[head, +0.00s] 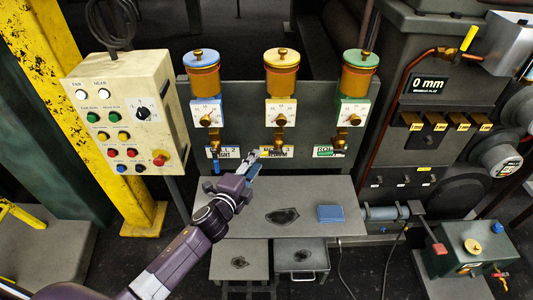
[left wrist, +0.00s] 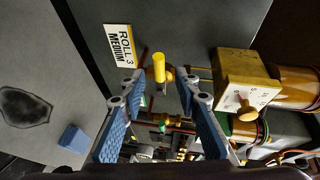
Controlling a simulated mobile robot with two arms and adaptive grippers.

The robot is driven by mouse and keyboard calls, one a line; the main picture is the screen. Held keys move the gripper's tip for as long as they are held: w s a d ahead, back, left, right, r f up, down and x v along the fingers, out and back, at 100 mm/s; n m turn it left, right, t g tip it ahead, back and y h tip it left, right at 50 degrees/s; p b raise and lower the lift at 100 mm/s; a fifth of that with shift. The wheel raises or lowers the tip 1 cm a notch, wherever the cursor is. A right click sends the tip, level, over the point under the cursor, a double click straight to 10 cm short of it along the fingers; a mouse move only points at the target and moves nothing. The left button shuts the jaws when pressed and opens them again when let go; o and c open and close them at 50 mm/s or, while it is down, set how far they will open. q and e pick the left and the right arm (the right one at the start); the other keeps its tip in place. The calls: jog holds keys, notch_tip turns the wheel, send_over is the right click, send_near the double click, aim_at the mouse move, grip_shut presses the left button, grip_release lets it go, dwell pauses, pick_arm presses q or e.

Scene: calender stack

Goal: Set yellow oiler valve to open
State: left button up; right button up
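The yellow oiler (head: 281,82) is the middle of three on the grey panel, with a yellow lid, amber cup, white dial box and brass valve (head: 279,146) below. In the left wrist view its valve handle is a short yellow bar (left wrist: 158,68), near the ROLL 3 MEDIUM label (left wrist: 120,46). My left gripper (head: 258,158) is just in front of this valve, partly covering the label. In the left wrist view its two blue-padded fingers (left wrist: 158,88) are open, with the yellow handle showing in the gap between the tips. I cannot tell whether they touch it. My right gripper is not in view.
A blue oiler (head: 203,80) stands left and a green-lidded oiler (head: 359,80) right, each with its own valve. A button box (head: 121,115) is farther left. Below is a grey shelf (head: 240,222) with a blue block (head: 330,214) on it.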

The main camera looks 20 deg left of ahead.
aim_at(266, 154)
pick_arm(q)
jog(key=shift+x, duration=2.8)
jog(key=shift+c, duration=0.3)
grip_shut()
